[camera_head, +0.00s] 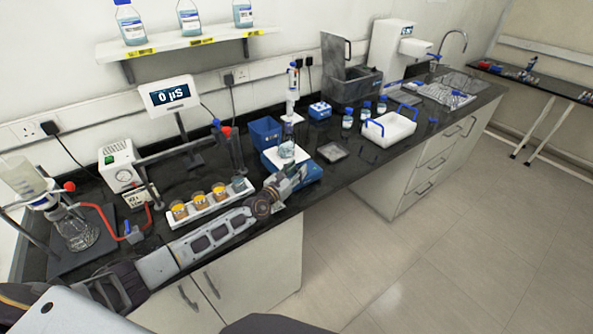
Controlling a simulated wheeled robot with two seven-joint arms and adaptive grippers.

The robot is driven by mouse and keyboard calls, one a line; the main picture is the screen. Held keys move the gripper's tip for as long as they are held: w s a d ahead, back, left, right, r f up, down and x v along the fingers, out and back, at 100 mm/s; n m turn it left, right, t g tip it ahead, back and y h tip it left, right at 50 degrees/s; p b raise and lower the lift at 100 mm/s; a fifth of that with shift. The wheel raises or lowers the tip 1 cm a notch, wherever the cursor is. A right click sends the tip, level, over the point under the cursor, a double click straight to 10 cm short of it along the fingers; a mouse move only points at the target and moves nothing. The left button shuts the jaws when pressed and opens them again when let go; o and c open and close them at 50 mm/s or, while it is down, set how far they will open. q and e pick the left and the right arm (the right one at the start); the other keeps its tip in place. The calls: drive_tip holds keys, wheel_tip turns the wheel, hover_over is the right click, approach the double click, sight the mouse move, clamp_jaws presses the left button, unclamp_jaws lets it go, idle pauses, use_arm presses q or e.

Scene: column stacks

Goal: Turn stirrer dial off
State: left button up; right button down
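The stirrer (309,174) is a blue base with a white top plate, near the front edge of the black bench, in the middle of the camera_head view. A small glass vessel (287,148) with pale content stands on it, under a white and blue column. My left arm reaches in from the lower left along the bench front. My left gripper (297,174) is at the stirrer's front left side, overlapping it in the picture; contact cannot be told. Its fingers are too small to tell open from shut. The dial cannot be made out. My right gripper is not in view.
A white rack (203,211) with several amber-filled cups lies just behind my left arm. A blue bin (265,131) stands behind the stirrer. A scale display (168,94), a flask (76,232) and red tubing are to the left.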

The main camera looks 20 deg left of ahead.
use_arm(q)
drive_tip(key=shift+w, duration=0.1)
drive_tip(key=shift+c, duration=0.4)
drive_tip(key=c, duration=0.7)
drive_tip(key=shift+o, duration=0.2)
